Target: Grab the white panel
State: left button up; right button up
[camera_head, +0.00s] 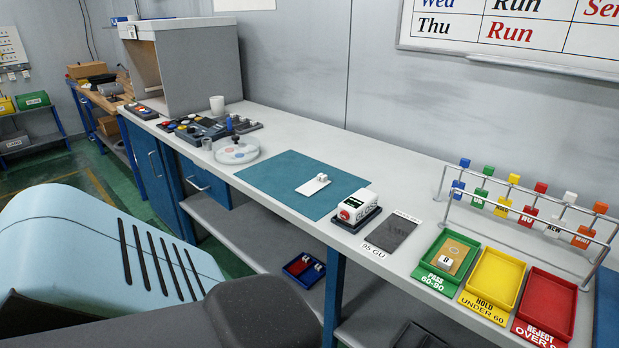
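A small white panel (313,184) lies flat on the teal mat (275,190) on the long workbench. A small white block or knob stands on its right part. The panel lies apart from the devices around it. Neither of my grippers shows in this view.
A white gauge box (358,205) stands right of the mat, with a dark pad (391,233) beyond it. A round white dish (236,153) stands left. Green (431,265), yellow (494,280) and red (547,303) trays and a tag rack (530,217) fill the right end.

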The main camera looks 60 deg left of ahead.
aim_at(310, 188)
jog(key=i, duration=0.5)
jog(key=u, duration=2)
